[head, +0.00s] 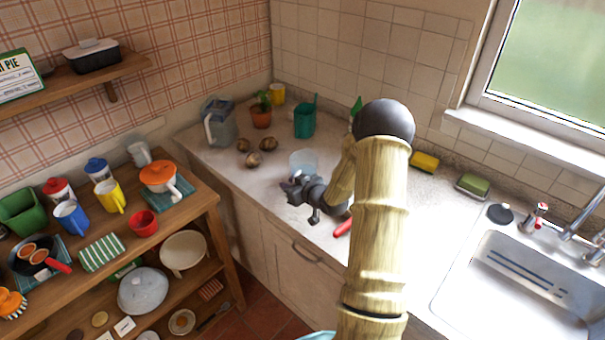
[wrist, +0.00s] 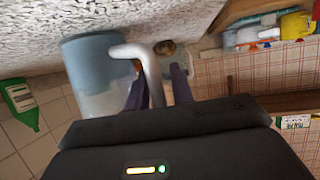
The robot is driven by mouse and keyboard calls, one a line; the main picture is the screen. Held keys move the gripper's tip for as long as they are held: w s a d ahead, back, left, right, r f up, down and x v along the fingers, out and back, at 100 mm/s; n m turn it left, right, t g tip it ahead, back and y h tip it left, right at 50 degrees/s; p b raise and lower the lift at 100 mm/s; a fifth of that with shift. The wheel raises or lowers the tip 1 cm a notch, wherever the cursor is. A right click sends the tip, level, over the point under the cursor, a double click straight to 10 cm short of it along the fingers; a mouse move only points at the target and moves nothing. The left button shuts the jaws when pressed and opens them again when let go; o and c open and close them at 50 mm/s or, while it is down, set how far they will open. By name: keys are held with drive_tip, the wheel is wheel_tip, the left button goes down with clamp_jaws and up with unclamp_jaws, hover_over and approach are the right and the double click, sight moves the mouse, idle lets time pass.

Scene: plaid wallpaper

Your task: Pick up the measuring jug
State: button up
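The measuring jug (head: 305,161) is pale blue and see-through, and stands on the counter just behind my gripper (head: 289,186) in the head view. In the wrist view the jug (wrist: 92,75) fills the upper left, with its whitish curved handle (wrist: 150,65) towards my gripper (wrist: 159,88). The two dark fingers are apart, one on each side of the handle. A gap shows between the handle and the right finger, so my gripper looks open. My arm hides part of the counter to the right of the jug.
Several brown walnut-like things (head: 254,159) lie left of the jug. A grey pitcher (head: 220,126), a potted plant (head: 261,116) and a green container (head: 305,120) stand behind. A red-handled thing (head: 343,228) lies in front. A loaded wooden shelf unit (head: 212,201) is at left, the sink (head: 510,290) at right.

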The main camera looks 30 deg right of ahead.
drive_tip(key=shift+d, duration=0.1)
idle(0.4)
clamp_jaws()
drive_tip(key=shift+r, duration=0.1)
drive_tip(key=shift+r, duration=0.2)
wheel_tip(320, 180, up, 10)
drive_tip(key=b, duration=0.1)
drive_tip(key=shift+f, duration=0.2)
idle(0.7)
idle(0.6)
